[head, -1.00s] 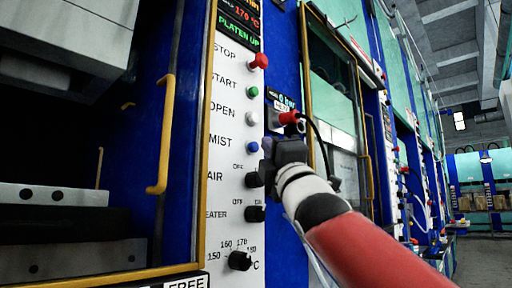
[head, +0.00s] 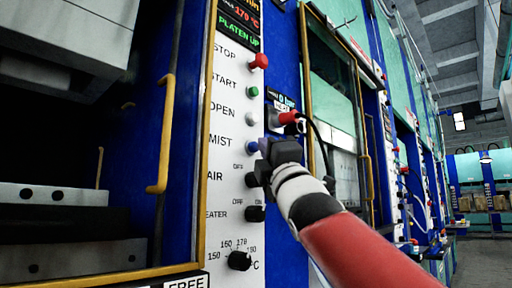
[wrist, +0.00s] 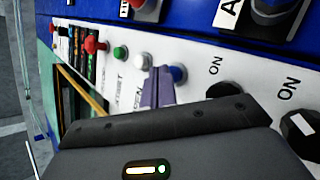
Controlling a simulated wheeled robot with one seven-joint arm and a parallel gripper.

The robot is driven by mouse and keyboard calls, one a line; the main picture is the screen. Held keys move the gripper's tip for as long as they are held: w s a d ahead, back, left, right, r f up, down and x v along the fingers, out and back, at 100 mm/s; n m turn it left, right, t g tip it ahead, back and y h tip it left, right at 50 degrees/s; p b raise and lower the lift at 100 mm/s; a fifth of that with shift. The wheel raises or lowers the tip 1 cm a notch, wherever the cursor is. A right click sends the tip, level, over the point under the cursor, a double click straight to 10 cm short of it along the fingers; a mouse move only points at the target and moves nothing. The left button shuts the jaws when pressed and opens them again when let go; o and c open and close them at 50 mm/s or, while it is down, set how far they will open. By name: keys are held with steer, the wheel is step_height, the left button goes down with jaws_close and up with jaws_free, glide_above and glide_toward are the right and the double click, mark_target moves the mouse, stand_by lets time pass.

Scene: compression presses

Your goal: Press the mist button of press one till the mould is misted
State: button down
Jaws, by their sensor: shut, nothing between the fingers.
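The blue mist button (head: 252,146) is beside the MIST label on the white panel (head: 224,175) of the near press. It also shows in the wrist view (wrist: 179,73). My gripper (head: 264,148) is shut and empty, its tips close at the right of the button in the head view. In the wrist view the closed fingers (wrist: 158,84) stand right beside the button and overlap its edge. I cannot tell whether they touch or press it. A grey block with holes (head: 50,195) sits in the press opening; whether it is the mould, or is misted, is unclear.
Red stop (head: 259,61), green start (head: 253,91) and white open (head: 252,119) buttons are above. Black knobs (head: 255,213) are below. The yellow handle (head: 164,135) is left.

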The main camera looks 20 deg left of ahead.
steer(key=shift+w+a, duration=0.2)
steer(key=shift+a, duration=0.2)
steer(key=shift+d, duration=0.1)
stand_by(0.5)
steer(key=shift+s+d, duration=0.4)
steer(key=shift+d, duration=0.4)
steer(key=d, duration=0.1)
steer(key=s+d, duration=0.1)
steer(key=d, duration=0.1)
steer(key=s+d, duration=0.1)
steer(key=shift+d, duration=0.3)
stand_by(0.6)
